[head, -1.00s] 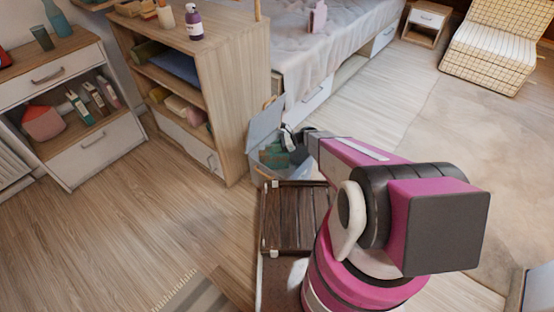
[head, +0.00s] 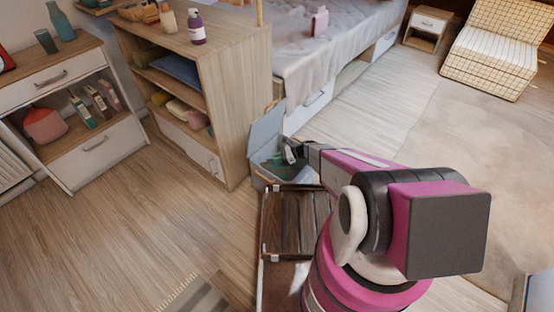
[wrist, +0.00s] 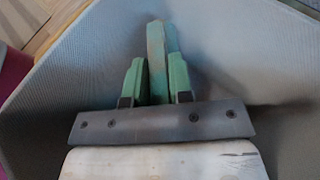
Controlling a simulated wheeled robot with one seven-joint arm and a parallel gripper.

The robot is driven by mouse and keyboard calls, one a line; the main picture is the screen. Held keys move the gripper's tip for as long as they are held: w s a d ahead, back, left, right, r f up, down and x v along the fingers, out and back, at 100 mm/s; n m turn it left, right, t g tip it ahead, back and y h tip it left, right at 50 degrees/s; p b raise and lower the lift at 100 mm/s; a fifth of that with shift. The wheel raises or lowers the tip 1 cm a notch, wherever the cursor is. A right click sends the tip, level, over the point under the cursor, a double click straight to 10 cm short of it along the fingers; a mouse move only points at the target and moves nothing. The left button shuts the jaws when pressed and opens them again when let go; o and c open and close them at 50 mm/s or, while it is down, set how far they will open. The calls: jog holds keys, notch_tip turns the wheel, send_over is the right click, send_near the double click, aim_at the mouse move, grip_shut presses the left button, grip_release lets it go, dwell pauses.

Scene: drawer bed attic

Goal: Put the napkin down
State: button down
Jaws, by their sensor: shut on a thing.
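My gripper (wrist: 157,75) is shut on the napkin (wrist: 157,45), a narrow teal-green strip standing between the two green fingers in the wrist view. In the head view my gripper (head: 288,155) reaches down into an open grey-blue box (head: 264,132) on the floor. The box's grey inner surfaces (wrist: 255,65) surround the gripper in the wrist view. Some green shows low inside the box in the head view, but I cannot tell napkin from fingers there. Whether the napkin touches the box bottom is not clear.
A dark slatted wooden case (head: 290,222) lies right in front of the box. A wooden shelf unit (head: 232,100) stands close on its left and the bed (head: 335,55) behind. Wooden floor (head: 120,225) is clear at the left.

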jog(key=shift+f, duration=0.35)
jog(key=c, duration=1)
grip_release()
jog(key=shift+r, duration=0.45)
jog(key=v, duration=1.1)
jog(key=s+d+r+n+h, duration=0.3)
jog(key=s+r+n+h, duration=0.1)
jog(key=r, duration=0.6)
jog(key=s+d+r+n+t+h, duration=0.1)
jog(key=s+d+r+n+h, duration=0.3)
jog(key=s+r+n, duration=0.3)
jog(key=s+d+r+n+h, duration=0.3)
jog(key=s+r+n+h, duration=0.2)
jog(key=r, duration=0.7)
jog(key=shift+s+d+r+n+t, duration=0.1)
jog(key=shift+s+r+n+t, duration=0.1)
jog(key=shift+s, duration=0.3)
jog(key=shift+s+d+r+n+t, duration=0.1)
jog(key=shift+s+r+t, duration=0.1)
jog(key=shift+s, duration=0.25)
